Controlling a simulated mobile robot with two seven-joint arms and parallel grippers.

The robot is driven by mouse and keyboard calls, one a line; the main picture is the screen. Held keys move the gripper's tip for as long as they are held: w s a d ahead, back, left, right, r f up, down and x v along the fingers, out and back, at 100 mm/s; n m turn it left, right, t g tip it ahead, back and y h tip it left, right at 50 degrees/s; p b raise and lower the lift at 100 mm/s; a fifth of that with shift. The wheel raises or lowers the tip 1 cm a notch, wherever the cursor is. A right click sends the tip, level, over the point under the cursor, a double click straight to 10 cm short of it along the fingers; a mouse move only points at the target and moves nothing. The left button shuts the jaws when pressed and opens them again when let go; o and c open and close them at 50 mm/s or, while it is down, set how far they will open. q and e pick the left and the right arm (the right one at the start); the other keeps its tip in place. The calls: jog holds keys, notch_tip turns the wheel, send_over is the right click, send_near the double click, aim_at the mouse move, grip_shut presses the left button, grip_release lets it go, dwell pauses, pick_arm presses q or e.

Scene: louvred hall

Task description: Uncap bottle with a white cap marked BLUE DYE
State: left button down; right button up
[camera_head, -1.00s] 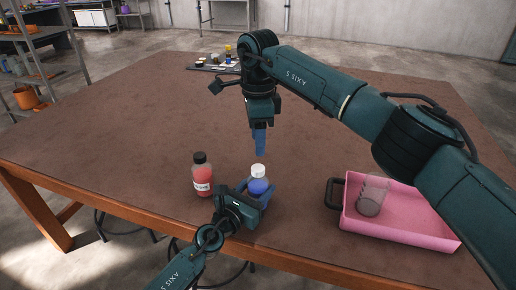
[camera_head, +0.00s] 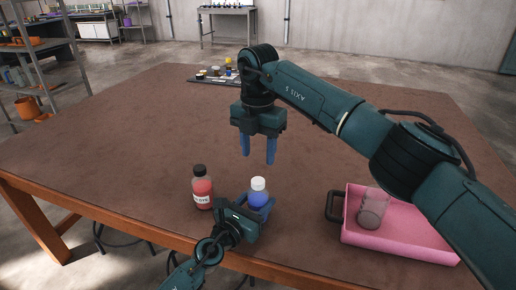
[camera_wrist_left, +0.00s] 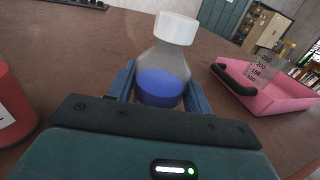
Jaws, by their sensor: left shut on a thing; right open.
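The bottle of blue liquid (camera_head: 258,198) stands upright near the table's front edge, with its white cap (camera_head: 258,183) on. It also shows in the left wrist view (camera_wrist_left: 162,85), with its white cap (camera_wrist_left: 176,28) on top; no label is readable there. My left gripper (camera_head: 257,208) is shut around the bottle's body, below the cap. My right gripper (camera_head: 258,160) is open and empty, above and behind the bottle, fingers pointing down. A red bottle with a black cap (camera_head: 202,188) and a partly hidden label stands just left.
A pink tray (camera_head: 400,240) with a dark handle stands to the right, holding a clear beaker (camera_head: 373,208). A dark tray with small items (camera_head: 215,78) lies at the table's back. The middle of the brown table (camera_head: 130,140) is clear.

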aim_at(258, 181)
jog(key=m, duration=0.6)
jog(key=shift+f, duration=4.05)
